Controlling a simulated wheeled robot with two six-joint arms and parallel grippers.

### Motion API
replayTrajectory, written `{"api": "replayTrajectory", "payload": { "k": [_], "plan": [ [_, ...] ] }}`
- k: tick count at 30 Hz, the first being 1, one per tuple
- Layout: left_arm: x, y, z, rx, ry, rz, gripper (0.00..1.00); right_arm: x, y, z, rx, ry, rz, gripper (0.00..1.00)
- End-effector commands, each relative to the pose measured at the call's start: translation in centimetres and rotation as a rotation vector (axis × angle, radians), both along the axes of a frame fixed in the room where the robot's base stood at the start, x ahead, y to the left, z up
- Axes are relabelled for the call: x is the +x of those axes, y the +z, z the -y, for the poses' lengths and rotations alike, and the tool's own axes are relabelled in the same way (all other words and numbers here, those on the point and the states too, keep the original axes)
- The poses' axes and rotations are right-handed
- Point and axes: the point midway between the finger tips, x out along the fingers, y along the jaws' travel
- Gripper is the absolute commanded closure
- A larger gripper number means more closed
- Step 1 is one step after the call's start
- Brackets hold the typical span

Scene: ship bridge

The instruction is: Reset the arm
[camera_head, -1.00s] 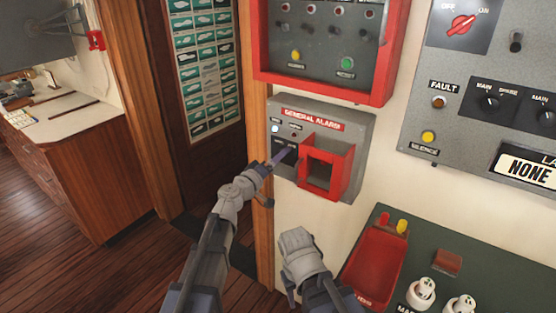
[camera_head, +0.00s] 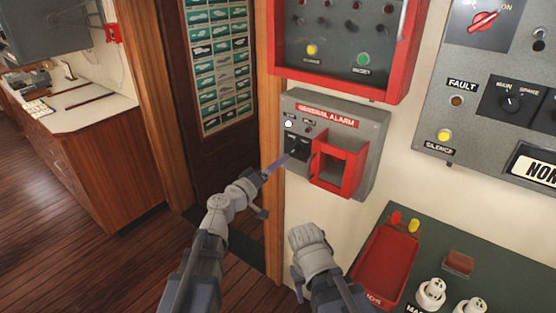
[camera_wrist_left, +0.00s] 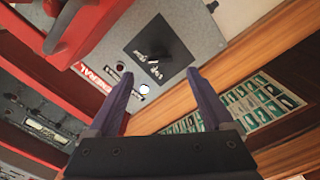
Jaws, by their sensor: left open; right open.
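My left gripper (camera_head: 277,164) is open and empty, a little in front of the lower left of the grey general alarm box (camera_head: 375,130). In the left wrist view its two fingers (camera_wrist_left: 163,105) stand apart, with the box's black switch plate (camera_wrist_left: 149,51) beyond them. The box has a red frame (camera_head: 341,168) on its front, a lit white lamp (camera_head: 289,124) and a dark switch. My right gripper (camera_head: 300,280) is low, below the box; its fingers are mostly hidden behind its own wrist, and nothing shows held in it.
A red-framed panel (camera_head: 345,82) hangs above the box. A grey panel (camera_head: 465,50) is at the right. A green-topped surface with a red tray (camera_head: 385,265) lies at the lower right. A wooden door post (camera_head: 272,230) stands close to my left gripper.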

Motion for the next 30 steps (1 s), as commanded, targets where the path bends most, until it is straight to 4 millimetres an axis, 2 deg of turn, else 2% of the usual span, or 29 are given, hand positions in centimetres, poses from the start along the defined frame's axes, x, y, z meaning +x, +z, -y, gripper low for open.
{"api": "replayTrajectory", "payload": {
  "k": [2, 5, 8, 11, 15, 18, 21, 25, 29, 30],
  "plan": [
    [-0.4, -0.4, 0.4, 0.023, -0.02, -0.008, 0.15, 0.0, 0.0, 0.0, 0.0, 0.0, 0.0, 0.5],
    [-1.7, -2.1, 1.4, 0.107, -0.088, -0.043, 0.15, 0.0, 0.0, 0.0, 0.0, 0.0, 0.0, 0.5],
    [-4.0, -5.5, 2.4, 0.247, -0.188, -0.126, 0.15, 0.0, 0.0, 0.0, 0.0, 0.0, 0.0, 0.5],
    [-6.9, -9.8, 2.3, 0.41, -0.28, -0.254, 0.15, 0.0, 0.0, 0.0, 0.0, 0.0, 0.0, 0.5],
    [-11.1, -15.4, -0.2, 0.634, -0.351, -0.479, 0.15, 0.0, 0.0, 0.0, 0.0, 0.0, 0.0, 0.5],
    [-13.8, -18.3, -3.0, 0.77, -0.358, -0.636, 0.15, 0.0, 0.0, 0.0, 0.0, 0.0, 0.0, 0.5],
    [-16.1, -20.2, -5.8, 0.88, -0.34, -0.776, 0.15, 0.0, 0.0, 0.0, 0.0, 0.0, 0.0, 0.5],
    [-18.8, -21.5, -9.4, 1.0, -0.294, -0.939, 0.15, 0.0, 0.0, 0.0, 0.0, 0.0, 0.0, 0.5],
    [-21.2, -21.9, -12.9, 1.106, -0.226, -1.091, 0.15, 0.0, 0.1, 0.0, 0.0, 0.0, 0.0, 0.5],
    [-21.5, -20.7, -11.1, 1.127, -0.265, -1.073, 0.15, 0.0, 1.2, 0.0, 0.0, 0.0, 0.0, 0.5]
  ]
}}
